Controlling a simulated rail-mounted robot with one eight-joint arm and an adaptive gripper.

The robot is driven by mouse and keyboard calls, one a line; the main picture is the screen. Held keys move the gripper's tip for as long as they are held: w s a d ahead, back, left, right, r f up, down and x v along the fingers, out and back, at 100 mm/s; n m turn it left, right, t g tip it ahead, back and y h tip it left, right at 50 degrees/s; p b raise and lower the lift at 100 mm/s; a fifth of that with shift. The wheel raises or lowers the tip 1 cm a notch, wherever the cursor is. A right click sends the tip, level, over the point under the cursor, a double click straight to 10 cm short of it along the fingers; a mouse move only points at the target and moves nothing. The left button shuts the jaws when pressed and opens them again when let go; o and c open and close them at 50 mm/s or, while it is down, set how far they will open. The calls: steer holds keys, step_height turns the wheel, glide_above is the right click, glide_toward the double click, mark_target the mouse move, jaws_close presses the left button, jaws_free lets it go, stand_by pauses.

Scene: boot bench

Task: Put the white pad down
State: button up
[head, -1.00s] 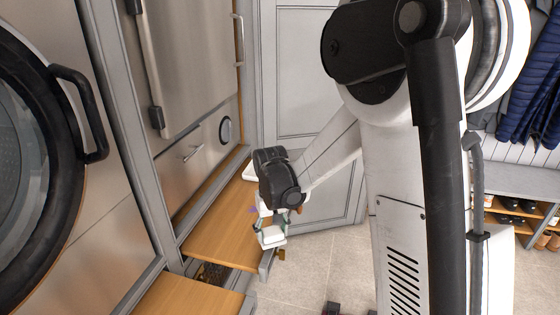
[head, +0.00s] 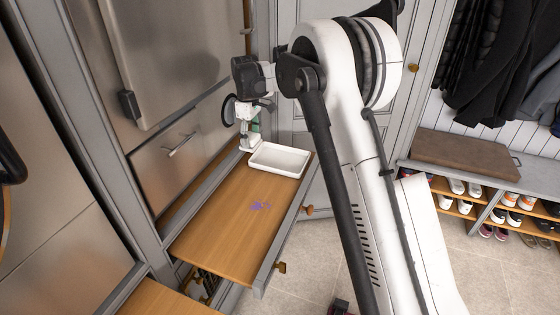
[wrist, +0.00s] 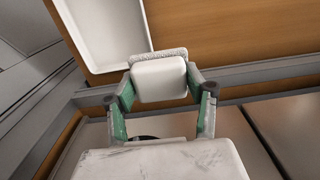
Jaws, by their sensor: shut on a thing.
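The white pad (wrist: 160,78) has a grey fuzzy edge and is held between the green fingers of my gripper (wrist: 160,92). In the head view my gripper (head: 248,143) is at the far end of the pull-out wooden board (head: 215,240), just left of the white tray (head: 281,172). The pad shows small there, low between the fingertips. In the wrist view the pad overlaps the tray's corner. I cannot tell whether the pad touches the board or is a little above it.
A purple mark (head: 260,206) lies on the bare middle of the board. The white tray is shallow and looks empty. A steel appliance front (head: 185,150) stands close on the left. A shoe rack (head: 480,200) with a brown cushion (head: 465,152) is at the right.

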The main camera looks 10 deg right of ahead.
steer(key=shift+w+d+f, duration=0.15)
steer(key=shift+w+d, duration=0.1)
steer(key=b, duration=0.2)
glide_above(280, 161)
step_height(280, 161, down, 7)
steer(key=shift+w+r, duration=0.1)
steer(key=shift+r, duration=0.05)
steer(key=shift+f, duration=1.9)
steer(key=shift+f+b, duration=0.2)
steer(key=shift+b, duration=0.15)
steer(key=o, duration=1.2)
